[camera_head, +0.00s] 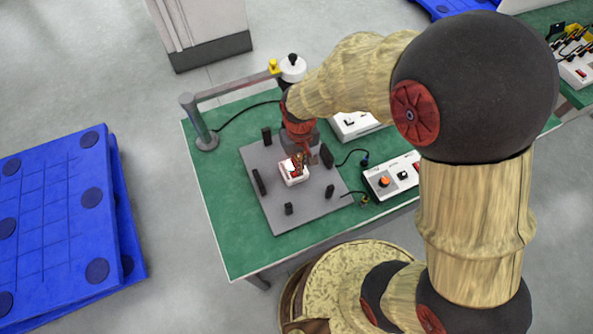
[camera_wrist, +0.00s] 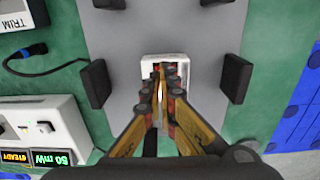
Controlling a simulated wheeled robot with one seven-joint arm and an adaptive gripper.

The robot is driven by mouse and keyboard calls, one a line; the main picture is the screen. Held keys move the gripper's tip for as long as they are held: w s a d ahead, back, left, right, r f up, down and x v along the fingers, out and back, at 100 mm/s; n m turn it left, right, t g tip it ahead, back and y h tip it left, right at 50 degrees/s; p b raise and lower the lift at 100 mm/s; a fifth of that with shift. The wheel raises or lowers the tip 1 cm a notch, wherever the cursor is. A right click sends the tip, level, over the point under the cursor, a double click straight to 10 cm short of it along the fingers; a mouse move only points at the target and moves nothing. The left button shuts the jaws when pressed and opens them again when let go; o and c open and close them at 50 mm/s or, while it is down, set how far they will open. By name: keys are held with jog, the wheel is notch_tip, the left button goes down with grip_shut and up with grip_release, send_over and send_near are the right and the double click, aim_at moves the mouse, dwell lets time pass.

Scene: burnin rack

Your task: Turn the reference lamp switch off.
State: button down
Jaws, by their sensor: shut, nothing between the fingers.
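A small white box (camera_head: 291,179) with a red part on top sits on the grey plate. It also shows in the wrist view (camera_wrist: 150,61), partly hidden behind my fingertips. No label on it can be read, and I cannot tell whether the red part is the reference lamp switch or how it is set. My gripper (camera_head: 301,163) points down at this box, its fingers shut and empty. In the wrist view, the fingertips (camera_wrist: 160,70) overlap the red part; I cannot tell whether they touch it.
Several black blocks (camera_wrist: 237,75) stand on the grey plate (camera_head: 270,210) around the box. A white panel (camera_head: 378,186) with an orange knob and a red part lies to the right. Its lit displays (camera_wrist: 50,157) show in the wrist view. A cable (camera_wrist: 28,62) lies on the green table.

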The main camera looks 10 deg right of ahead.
jog(key=shift+f+b, duration=0.55)
jog(key=shift+f, duration=0.5)
dwell(0.4)
jog(key=shift+r, duration=0.1)
jog(key=shift+r+p, duration=2.9)
jog(key=shift+r, duration=0.5)
